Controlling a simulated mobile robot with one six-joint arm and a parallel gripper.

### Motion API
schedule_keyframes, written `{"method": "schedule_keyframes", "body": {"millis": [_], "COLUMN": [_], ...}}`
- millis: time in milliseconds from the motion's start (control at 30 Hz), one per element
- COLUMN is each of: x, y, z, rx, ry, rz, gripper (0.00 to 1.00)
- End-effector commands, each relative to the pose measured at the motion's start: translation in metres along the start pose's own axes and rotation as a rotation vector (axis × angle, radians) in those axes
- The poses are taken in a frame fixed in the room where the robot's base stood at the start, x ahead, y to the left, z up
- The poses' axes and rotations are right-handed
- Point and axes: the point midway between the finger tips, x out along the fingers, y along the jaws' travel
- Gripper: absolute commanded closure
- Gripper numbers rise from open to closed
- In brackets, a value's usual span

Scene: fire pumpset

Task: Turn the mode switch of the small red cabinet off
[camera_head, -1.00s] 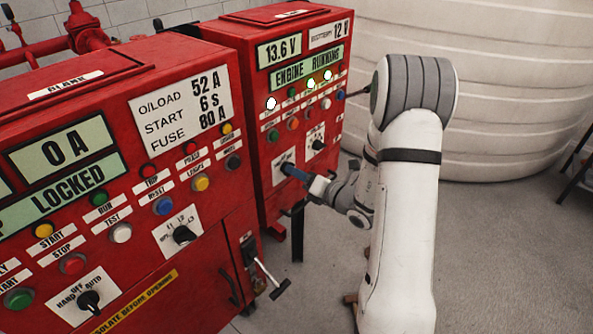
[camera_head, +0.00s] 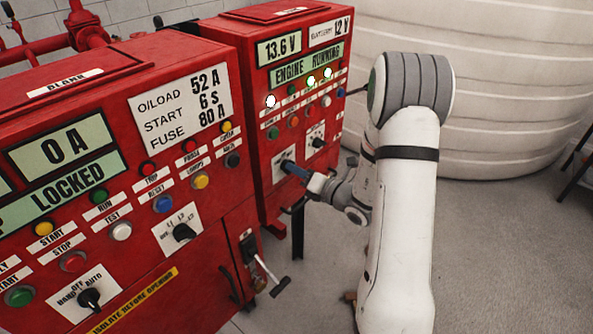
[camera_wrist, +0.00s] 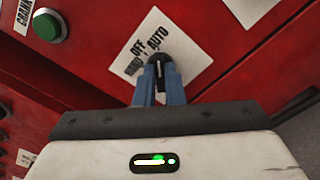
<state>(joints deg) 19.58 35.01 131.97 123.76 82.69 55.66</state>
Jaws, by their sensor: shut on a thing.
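The small red cabinet (camera_head: 250,60) stands behind and right of the larger one, with a display reading ENGINE RUNNING. Its mode switch plate (camera_head: 283,158), low on the front, is partly covered by my gripper (camera_head: 288,167). In the wrist view, the white plate (camera_wrist: 185,55) reads OFF, HAND and AUTO and looks tilted. The black mode switch knob (camera_wrist: 157,62) sits between the two blue fingers of my gripper (camera_wrist: 159,85), which is shut on it. The knob's white line runs about upright in the wrist view, under the word AUTO. The knob's lower part is hidden.
The larger red cabinet (camera_head: 110,60) fills the left, with its own HAND OFF AUTO switch (camera_head: 88,300) and a protruding lever handle (camera_head: 272,280). A second selector (camera_head: 317,142) sits right of my gripper.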

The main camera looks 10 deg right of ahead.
Motion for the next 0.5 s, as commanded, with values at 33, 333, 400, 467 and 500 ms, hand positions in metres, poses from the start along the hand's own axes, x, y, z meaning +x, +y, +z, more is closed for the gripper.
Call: {"method": "schedule_keyframes", "body": {"millis": [33, 333, 400, 467, 500], "x": [-0.0004, -0.0012, -0.0013, -0.0013, -0.0013], "y": [-0.0002, -0.0026, -0.003, -0.0034, -0.0033], "z": [-0.0003, -0.0019, -0.0024, -0.003, -0.003], "rx": [-0.005, -0.119, -0.169, -0.216, -0.251], "ry": [0.001, -0.001, -0.001, -0.001, -0.001], "rz": [0.002, 0.002, 0.002, 0.002, 0.002], "gripper": [1.0, 1.0, 1.0, 1.0, 1.0]}}
